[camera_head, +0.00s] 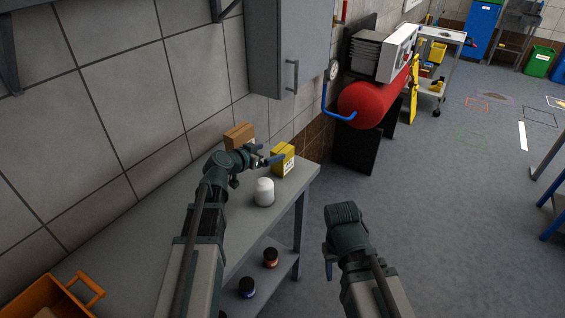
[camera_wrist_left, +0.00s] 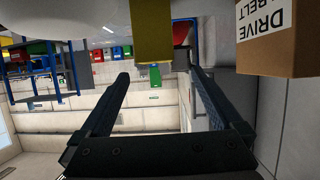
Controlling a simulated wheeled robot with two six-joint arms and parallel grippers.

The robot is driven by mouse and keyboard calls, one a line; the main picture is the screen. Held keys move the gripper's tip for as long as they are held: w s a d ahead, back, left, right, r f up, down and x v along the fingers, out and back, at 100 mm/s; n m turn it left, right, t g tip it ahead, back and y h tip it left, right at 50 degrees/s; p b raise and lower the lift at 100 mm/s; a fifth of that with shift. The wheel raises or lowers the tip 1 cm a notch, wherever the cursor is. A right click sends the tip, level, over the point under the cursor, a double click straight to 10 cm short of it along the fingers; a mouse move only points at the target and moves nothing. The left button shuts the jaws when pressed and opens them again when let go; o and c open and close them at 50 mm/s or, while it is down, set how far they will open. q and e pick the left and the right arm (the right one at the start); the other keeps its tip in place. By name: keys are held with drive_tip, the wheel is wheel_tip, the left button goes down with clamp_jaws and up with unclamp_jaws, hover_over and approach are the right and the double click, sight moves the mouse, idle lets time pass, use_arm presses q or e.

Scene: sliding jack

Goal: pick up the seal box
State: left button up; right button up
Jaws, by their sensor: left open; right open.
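A yellow box with dark print, which I take to be the seal box (camera_head: 284,161), stands on the far end of the grey bench (camera_head: 236,210). Its print is too small to read. My left gripper (camera_head: 266,156) is open just left of the box, and its fingers partly overlap it in the head view. In the left wrist view the box (camera_wrist_left: 153,38) shows at the top, beyond the open fingers of my left gripper (camera_wrist_left: 157,72). I cannot tell whether a finger touches it. My right gripper (camera_head: 329,262) is empty, out over the floor right of the bench.
A brown drive belt box (camera_head: 239,135) stands behind my left wrist, near the wall. A white jar (camera_head: 264,192) stands close in front of the yellow box. An orange crate (camera_head: 60,296) is at lower left. A grey cabinet (camera_head: 290,45) hangs above the bench.

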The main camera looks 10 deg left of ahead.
sight(282, 149)
use_arm(q)
drive_tip(key=shift+d+b+x, duration=0.15)
drive_tip(key=shift+b+x, duration=0.35)
drive_tip(key=shift+x, duration=0.8)
drive_tip(key=shift+d+b+x, duration=0.15)
drive_tip(key=shift+b+x, duration=0.35)
drive_tip(key=shift+x, duration=0.8)
drive_tip(key=shift+s+r, duration=0.15)
drive_tip(key=shift+s, duration=0.05)
drive_tip(key=shift+c, duration=0.4)
clamp_jaws()
